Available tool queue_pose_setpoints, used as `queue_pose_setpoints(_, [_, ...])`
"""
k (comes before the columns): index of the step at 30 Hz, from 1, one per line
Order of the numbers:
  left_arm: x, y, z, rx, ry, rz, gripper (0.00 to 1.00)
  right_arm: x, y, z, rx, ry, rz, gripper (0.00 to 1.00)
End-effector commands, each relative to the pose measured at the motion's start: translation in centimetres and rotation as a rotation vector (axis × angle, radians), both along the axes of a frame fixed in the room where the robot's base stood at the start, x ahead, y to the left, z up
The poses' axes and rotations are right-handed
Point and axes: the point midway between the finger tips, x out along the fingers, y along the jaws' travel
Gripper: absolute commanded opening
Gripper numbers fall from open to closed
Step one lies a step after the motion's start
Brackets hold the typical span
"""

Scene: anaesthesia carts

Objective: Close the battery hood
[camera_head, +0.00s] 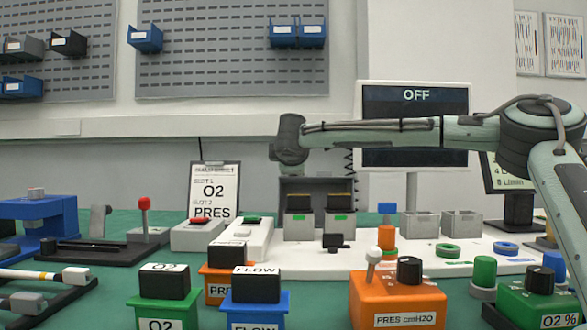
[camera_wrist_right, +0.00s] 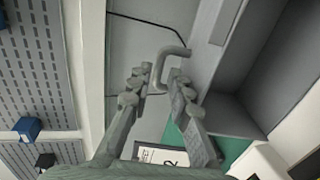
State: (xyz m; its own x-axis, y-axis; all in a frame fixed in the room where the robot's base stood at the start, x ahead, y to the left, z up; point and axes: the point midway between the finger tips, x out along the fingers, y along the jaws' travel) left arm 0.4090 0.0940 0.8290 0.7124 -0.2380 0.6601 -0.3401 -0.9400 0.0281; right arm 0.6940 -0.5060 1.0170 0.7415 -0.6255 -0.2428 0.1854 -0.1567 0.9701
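The grey battery hood (camera_head: 297,185) stands raised behind two black batteries with green labels, a left one (camera_head: 298,220) and a right one (camera_head: 340,218). In the right wrist view the hood's grey wall (camera_wrist_right: 262,60) fills the right side, and a bent grey handle (camera_wrist_right: 180,50) reaches down toward my fingertips. My right gripper (camera_wrist_right: 158,82) is open, its fingers apart on either side of the handle's end. I cannot tell whether they touch it. In the head view my right arm comes in from the right and its wrist end is above the hood; the fingers are hidden there. My left gripper is not in view.
A white board (camera_head: 300,265) carries the batteries and two empty grey sockets (camera_head: 420,224). Orange, blue and green blocks stand in front. A monitor reading OFF (camera_head: 415,100) is behind my right arm. An O2 PRES sign (camera_head: 214,190) stands left of the hood.

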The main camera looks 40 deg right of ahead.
Motion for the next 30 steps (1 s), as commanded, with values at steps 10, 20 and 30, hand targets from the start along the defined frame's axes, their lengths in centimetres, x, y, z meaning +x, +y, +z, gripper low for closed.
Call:
queue_pose_setpoints(10, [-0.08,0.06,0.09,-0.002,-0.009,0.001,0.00,1.42,-1.09,-0.39,0.000,-0.001,0.002,0.19])
queue_pose_setpoints(20, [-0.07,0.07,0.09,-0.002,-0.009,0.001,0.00,1.37,-1.09,-0.38,0.000,-0.001,0.002,0.00])
queue_pose_setpoints(30, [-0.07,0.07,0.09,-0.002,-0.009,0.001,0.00,1.36,-1.10,-0.39,-0.001,0.000,0.001,0.00])
